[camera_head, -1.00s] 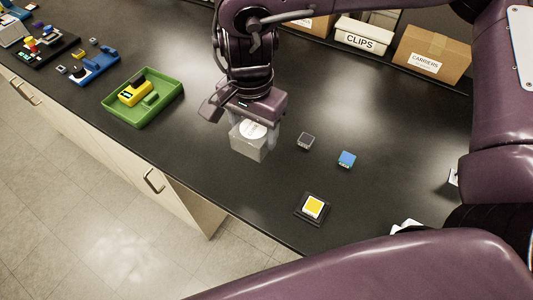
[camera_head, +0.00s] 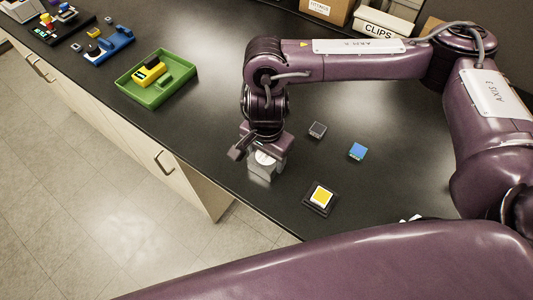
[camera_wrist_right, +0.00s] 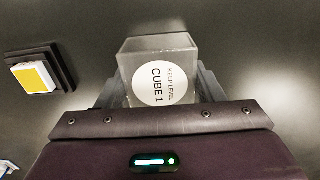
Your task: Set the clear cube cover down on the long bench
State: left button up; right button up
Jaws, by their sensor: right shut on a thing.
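The clear cube cover (camera_head: 262,171) is a see-through box with a round white label. In the right wrist view the cover (camera_wrist_right: 160,70) sits between the two fingers, and its label reads "KEEP LEVEL CUBE 1". My right gripper (camera_head: 264,164) is shut on it, pointing down. The cover is at or just above the dark long bench (camera_head: 215,125), near its front edge; I cannot tell whether it touches. My left gripper is not in view.
A black pad with a yellow square (camera_head: 320,197) lies right of the cover. A green tray (camera_head: 157,80) is farther left. Boxes line the back.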

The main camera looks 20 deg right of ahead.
aim_at(266, 156)
jog(key=shift+f, duration=0.2)
jog(key=o, duration=1)
jog(key=shift+c, duration=0.2)
jog(key=shift+r, duration=0.15)
jog(key=shift+r, duration=0.25)
jog(key=shift+w+r, duration=0.1)
jog(key=shift+r, duration=0.25)
notch_tip(266, 156, up, 11)
jog(key=shift+b, duration=0.4)
